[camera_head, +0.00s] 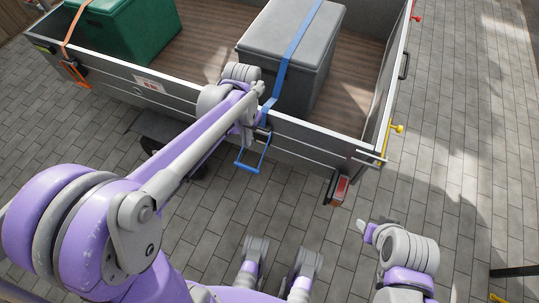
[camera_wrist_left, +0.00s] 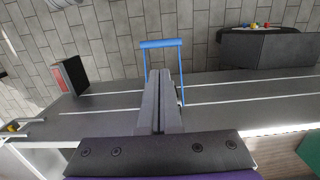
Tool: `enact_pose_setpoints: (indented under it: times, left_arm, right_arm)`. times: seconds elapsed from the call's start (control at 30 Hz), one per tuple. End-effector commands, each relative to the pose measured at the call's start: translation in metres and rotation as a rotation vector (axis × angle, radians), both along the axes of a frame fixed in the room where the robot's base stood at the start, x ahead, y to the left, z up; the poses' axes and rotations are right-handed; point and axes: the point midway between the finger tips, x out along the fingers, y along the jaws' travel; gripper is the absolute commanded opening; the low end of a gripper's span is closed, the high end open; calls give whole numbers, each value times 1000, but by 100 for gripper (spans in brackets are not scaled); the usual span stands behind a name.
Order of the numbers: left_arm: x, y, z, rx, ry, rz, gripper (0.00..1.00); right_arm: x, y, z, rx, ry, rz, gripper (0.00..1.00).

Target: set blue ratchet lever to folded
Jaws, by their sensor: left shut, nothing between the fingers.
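The blue ratchet lever (camera_head: 251,166) is a U-shaped handle on the outer side of the trailer wall, at the lower end of the blue strap (camera_head: 296,48). It sticks out and down from the wall. In the left wrist view the blue lever (camera_wrist_left: 162,43) shows beyond my fingers, its crossbar at the top. My left gripper (camera_head: 257,112) is at the wall just above the lever, shut and empty. In the left wrist view its fingertips (camera_wrist_left: 163,74) lie between the lever's side bars; contact cannot be told. My right gripper (camera_head: 366,231) is low at the right, away from the trailer.
The blue strap runs over a grey box (camera_head: 270,45) in the trailer. A green box (camera_head: 125,30) has an orange strap and orange ratchet (camera_head: 76,74) at left. The trailer wall (camera_head: 310,142) and a corner lamp (camera_head: 340,188) are nearby. Paving (camera_head: 460,120) is clear at right.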

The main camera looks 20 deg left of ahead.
Motion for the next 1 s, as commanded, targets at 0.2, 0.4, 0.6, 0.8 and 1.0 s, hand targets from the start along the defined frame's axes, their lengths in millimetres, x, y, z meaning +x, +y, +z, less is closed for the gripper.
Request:
enact_pose_setpoints:
  times: [0.2,0.4,0.6,0.8,1.0]
  left_arm:
    - [-2,8,9,-1,50,15,0]
    - [-6,8,-27,-2,48,14,0]
    - [-11,8,-71,-2,47,14,0]
    - [-15,9,-105,-2,47,14,0]
    - [-18,9,-121,-2,46,14,0]
  right_arm:
    - [0,0,1,0,0,0,50]
    - [0,0,-10,0,4,0,50]
    - [1,0,-24,0,9,0,50]
    - [2,0,-36,0,13,0,50]
    - [2,0,-41,0,14,0,50]
